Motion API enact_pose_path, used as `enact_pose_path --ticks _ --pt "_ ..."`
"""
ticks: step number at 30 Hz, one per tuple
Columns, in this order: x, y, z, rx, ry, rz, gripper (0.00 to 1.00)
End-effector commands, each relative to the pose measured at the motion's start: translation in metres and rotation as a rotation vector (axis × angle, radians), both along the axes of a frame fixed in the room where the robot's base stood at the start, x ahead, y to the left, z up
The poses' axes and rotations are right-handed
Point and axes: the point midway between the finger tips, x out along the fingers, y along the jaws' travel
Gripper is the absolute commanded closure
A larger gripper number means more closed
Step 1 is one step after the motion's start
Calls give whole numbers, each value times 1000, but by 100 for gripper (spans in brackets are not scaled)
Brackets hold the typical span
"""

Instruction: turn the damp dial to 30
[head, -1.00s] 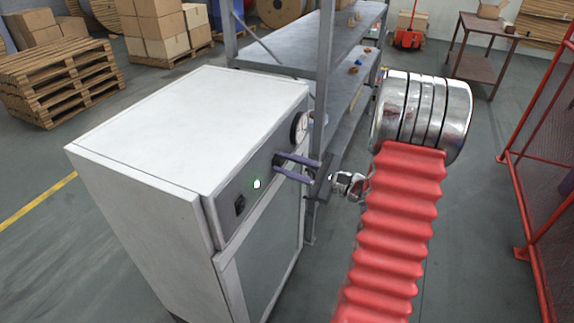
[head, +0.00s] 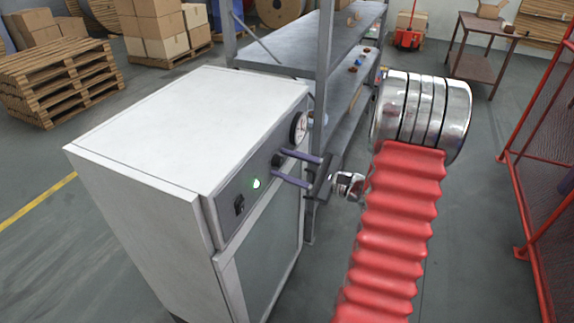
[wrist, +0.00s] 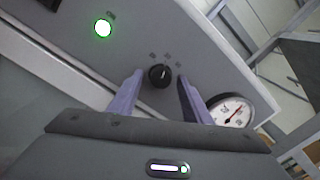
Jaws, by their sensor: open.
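The damp dial is a small black knob (wrist: 159,76) on the grey front panel of a white cabinet (head: 180,130). It also shows as a dark knob (head: 277,160) in the head view. A pale mark on it points up and slightly right in the wrist view. Small markings lie around it, too small to read. My gripper (head: 280,163) is open, its two purple fingers spread on either side of the dial. In the wrist view the fingers (wrist: 160,73) show a gap to the knob on both sides. I cannot tell how close the tips are to the panel.
A round gauge (wrist: 232,110) sits beside the dial. A lit green lamp (wrist: 103,28) and a black switch (head: 239,204) are on the same panel. A grey shelf rack (head: 290,58) stands behind the cabinet. A red mesh fence (head: 545,170) is at the right.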

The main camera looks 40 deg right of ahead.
Motion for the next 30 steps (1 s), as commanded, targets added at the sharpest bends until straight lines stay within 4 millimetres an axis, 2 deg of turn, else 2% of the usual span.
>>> enact_pose_path --ticks 8,30 --pt "-17 -10 0 0 -1 -3 56" --pt "-109 -61 -5 0 0 -4 56"
